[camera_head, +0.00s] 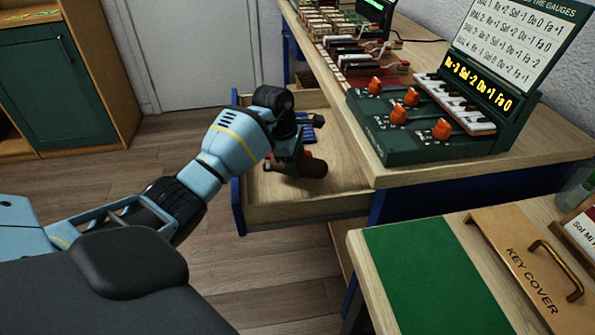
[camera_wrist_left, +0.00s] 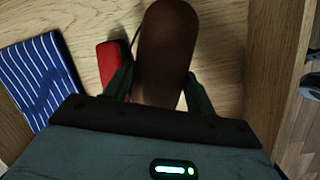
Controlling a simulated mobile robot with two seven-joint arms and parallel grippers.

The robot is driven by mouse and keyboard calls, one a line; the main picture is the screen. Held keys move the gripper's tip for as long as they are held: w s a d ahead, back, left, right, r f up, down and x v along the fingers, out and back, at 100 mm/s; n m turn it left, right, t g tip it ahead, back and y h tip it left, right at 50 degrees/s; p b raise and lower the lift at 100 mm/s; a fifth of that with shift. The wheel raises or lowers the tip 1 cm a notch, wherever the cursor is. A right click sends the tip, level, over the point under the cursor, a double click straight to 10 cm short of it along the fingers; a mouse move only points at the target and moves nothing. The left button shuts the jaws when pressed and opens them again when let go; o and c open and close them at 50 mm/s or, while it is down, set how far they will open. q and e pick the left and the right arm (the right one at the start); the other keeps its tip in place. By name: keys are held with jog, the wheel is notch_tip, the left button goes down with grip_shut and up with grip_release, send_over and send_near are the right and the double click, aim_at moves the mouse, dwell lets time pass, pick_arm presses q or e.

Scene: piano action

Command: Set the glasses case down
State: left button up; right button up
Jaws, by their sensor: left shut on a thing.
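The glasses case (camera_head: 313,168) is brown and rounded. My left gripper (camera_head: 293,152) is shut on it inside the open drawer (camera_head: 290,212). In the left wrist view the case (camera_wrist_left: 166,40) stands out between the two green fingers (camera_wrist_left: 160,88), over the drawer's wooden bottom. I cannot tell whether the case touches the drawer bottom. My right gripper is not in view.
In the drawer, a blue-and-white striped item (camera_wrist_left: 40,75) and a red object (camera_wrist_left: 112,62) lie left of the case in the wrist view. The desk top (camera_head: 385,176) overhangs the drawer's right side. A green mat (camera_head: 430,280) lies on the nearer table.

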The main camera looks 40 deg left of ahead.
pick_arm(q)
jog(key=shift+f, duration=1.85)
jog(key=shift+f+b, duration=0.1)
jog(key=shift+b, duration=0.2)
jog(key=o, duration=0.7)
jog(key=shift+f, duration=0.1)
jog(key=shift+o, duration=0.2)
jog(key=shift+r, duration=0.2)
jog(key=p+v, duration=0.2)
jog(key=v, duration=1)
